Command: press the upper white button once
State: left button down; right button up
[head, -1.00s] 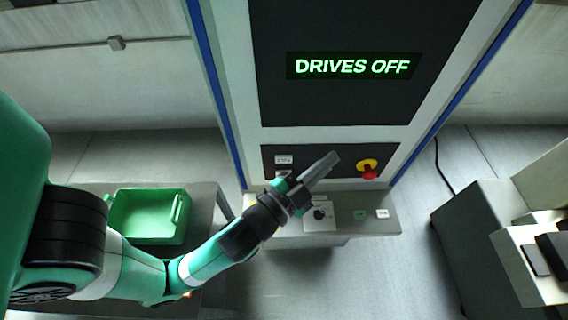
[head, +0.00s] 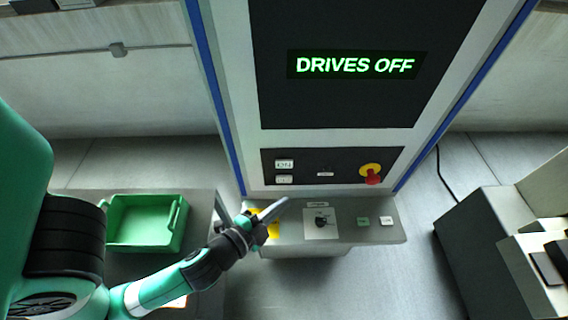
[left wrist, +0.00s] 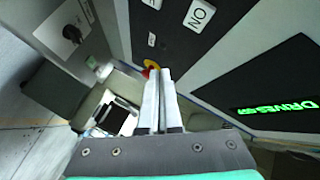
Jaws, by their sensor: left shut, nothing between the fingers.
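The upper white button (head: 284,163), marked ON, is at the left of the black panel on the machine front. The lower white button (head: 284,180) is right below it. In the left wrist view the ON button (left wrist: 199,14) is near the top, with part of another white button (left wrist: 152,3) to its left. My left gripper (head: 286,200) is shut and empty, below both buttons in the head view and apart from them. Its two closed fingers (left wrist: 160,75) show in the left wrist view. The display (head: 354,65) reads DRIVES OFF. My right gripper is not in view.
A red stop knob on a yellow base (head: 371,173) is at the panel's right. The ledge below has a black rotary knob (head: 321,220), a green button (head: 363,221) and a white button (head: 387,221). A green bin (head: 145,235) stands on a table at left.

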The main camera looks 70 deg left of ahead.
aim_at(291, 166)
pick_arm(q)
jog(key=a+p, duration=0.1)
jog(key=a, duration=0.1)
jog(key=w+a+p, duration=0.1)
jog(key=a+p, duration=0.1)
jog(key=a, duration=0.1)
jog(key=w+a+p, duration=0.1)
jog(key=a+p, duration=0.1)
jog(key=a, duration=0.1)
jog(key=shift+w+a, duration=0.1)
jog(key=shift+w, duration=0.1)
dwell(1.8)
jog(key=shift+a+b, duration=0.3)
jog(key=shift+w+a+r, duration=0.1)
